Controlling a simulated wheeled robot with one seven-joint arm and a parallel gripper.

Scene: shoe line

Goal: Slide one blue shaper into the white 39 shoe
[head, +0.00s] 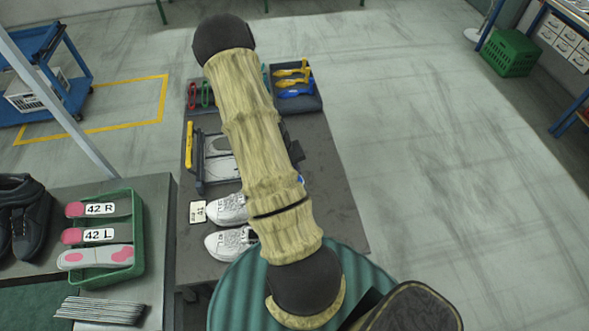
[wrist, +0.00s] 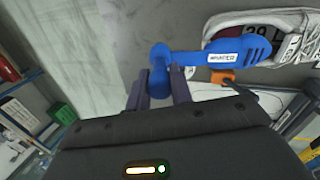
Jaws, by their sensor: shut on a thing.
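In the wrist view my gripper (wrist: 160,88) is shut on a blue shaper (wrist: 220,55), gripping it by its knobbed end. The shaper's long slotted part points right. Its far end overlaps the near end of a white shoe (wrist: 290,20) whose dark inside label reads 39. I cannot tell whether the tip is inside the shoe opening or only above it.
In the head view a dark tray (head: 312,103) at the table's far end holds yellow and blue shapers. Two white shoes (head: 228,209) stand beside a card (head: 197,212). A green tray (head: 139,240) with insoles is on the left table. An orange piece (wrist: 222,76) lies below the shaper.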

